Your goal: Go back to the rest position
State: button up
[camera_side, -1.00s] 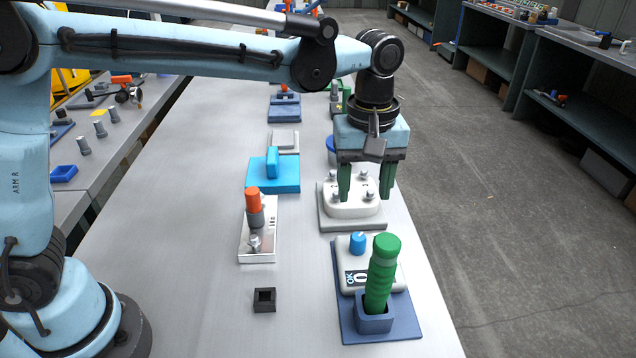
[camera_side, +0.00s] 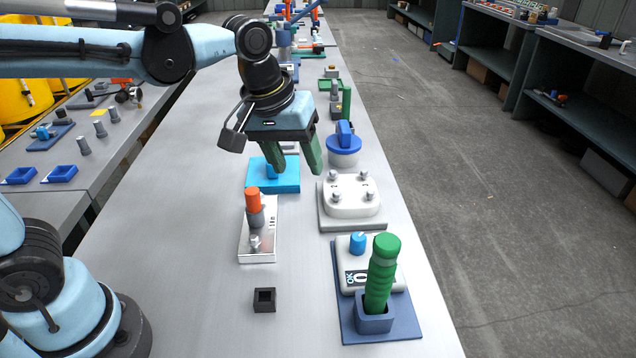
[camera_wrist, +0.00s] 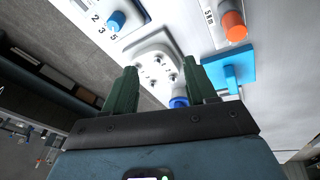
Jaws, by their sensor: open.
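My gripper (camera_side: 293,166) is open, with nothing between its green fingers. In the side view it hangs tilted above the bench, near the light-blue block on its plate (camera_side: 287,186); part of that block is hidden behind a finger. The white fixture with several metal knobs (camera_side: 352,198) is to the right of the fingers and apart from them. In the wrist view both fingers (camera_wrist: 157,92) show spread apart, with the white fixture (camera_wrist: 150,62) beyond them.
An orange-topped valve (camera_side: 253,200) stands on a silver plate. A green handle (camera_side: 381,275) stands upright in a blue holder. A small black square socket (camera_side: 264,299) lies nearer the front. A blue-handled round valve (camera_side: 344,146) is behind the white fixture. The bench front left is clear.

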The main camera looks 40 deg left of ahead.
jog(key=s+a+f+m+t, duration=0.3)
jog(key=s+a+m, duration=0.1)
jog(key=s+a, duration=0.3)
jog(key=shift+a+f+m+t+y, duration=0.35)
jog(key=shift+a+m+t+y, duration=0.05)
